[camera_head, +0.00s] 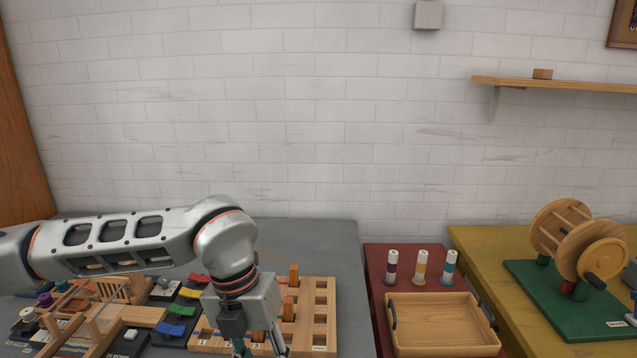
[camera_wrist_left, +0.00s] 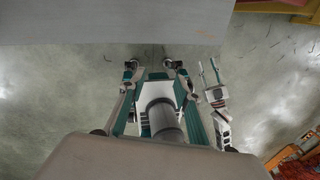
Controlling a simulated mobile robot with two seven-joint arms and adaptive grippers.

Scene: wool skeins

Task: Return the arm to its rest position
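My left arm (camera_head: 120,243) reaches in from the left in the head view, its wrist bent downward. My left gripper (camera_head: 259,347) hangs at the bottom edge by the wooden slotted rack (camera_head: 318,338); its fingertips are cut off there. In the left wrist view my left gripper (camera_wrist_left: 154,64) has its two fingers spread with nothing between them. It points toward a grey tabletop edge with the floor below. What looks like my right gripper (camera_wrist_left: 210,75) shows small in the left wrist view, its two prongs apart and empty. It is outside the head view.
A wooden tray (camera_head: 445,340) and several spools (camera_head: 420,268) stand on a red surface. A wooden winder (camera_head: 575,240) on a green base is at right. The wall shelf (camera_head: 560,84) is high up.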

